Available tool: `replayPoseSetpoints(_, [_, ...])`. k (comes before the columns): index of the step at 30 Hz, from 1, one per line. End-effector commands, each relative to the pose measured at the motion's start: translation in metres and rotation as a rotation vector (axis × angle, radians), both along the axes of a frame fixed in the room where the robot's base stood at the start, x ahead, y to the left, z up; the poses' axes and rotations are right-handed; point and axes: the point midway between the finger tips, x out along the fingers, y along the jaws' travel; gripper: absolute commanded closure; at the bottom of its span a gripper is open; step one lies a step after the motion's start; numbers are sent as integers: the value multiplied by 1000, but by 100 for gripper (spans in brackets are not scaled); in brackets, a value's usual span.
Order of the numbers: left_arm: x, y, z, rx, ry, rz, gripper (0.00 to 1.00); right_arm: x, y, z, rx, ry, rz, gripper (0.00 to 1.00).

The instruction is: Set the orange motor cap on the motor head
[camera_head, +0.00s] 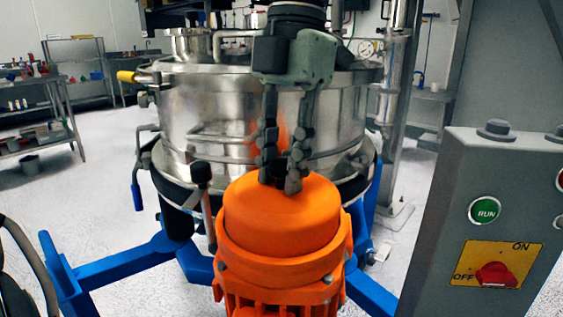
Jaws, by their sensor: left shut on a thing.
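The orange motor cap (282,215) is a rounded dome with a wider rim, at the lower middle of the head view. The orange motor head (278,300) shows directly below it, with bolts around its upper edge. The cap looks upright and in line with the motor; I cannot tell whether its rim rests fully on it. My left gripper (281,184) points down from above, its fingers close together and shut on the top of the cap. The fingertips' exact grip is hard to see. My right gripper is not in view.
The steel sifter drum (205,110) stands right behind the motor. A blue frame (125,262) spreads around its base. A grey control box (455,215) with a green RUN button stands close on the right. Shelves (75,65) are far back left, with open floor before them.

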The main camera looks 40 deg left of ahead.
Motion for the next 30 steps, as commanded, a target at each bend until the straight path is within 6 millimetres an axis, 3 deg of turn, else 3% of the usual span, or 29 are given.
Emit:
replayPoseSetpoints(11, [0,0,-4,0,-1,0,100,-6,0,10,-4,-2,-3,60])
replayPoseSetpoints(12, [0,0,-5,0,0,0,71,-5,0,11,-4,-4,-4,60])
replayPoseSetpoints(17, [0,0,-5,0,0,0,53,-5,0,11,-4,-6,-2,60])
replayPoseSetpoints(28, [0,0,0,0,0,0,53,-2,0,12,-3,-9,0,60])
replayPoseSetpoints(30, [0,0,5,0,-1,0,53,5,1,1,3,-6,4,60])
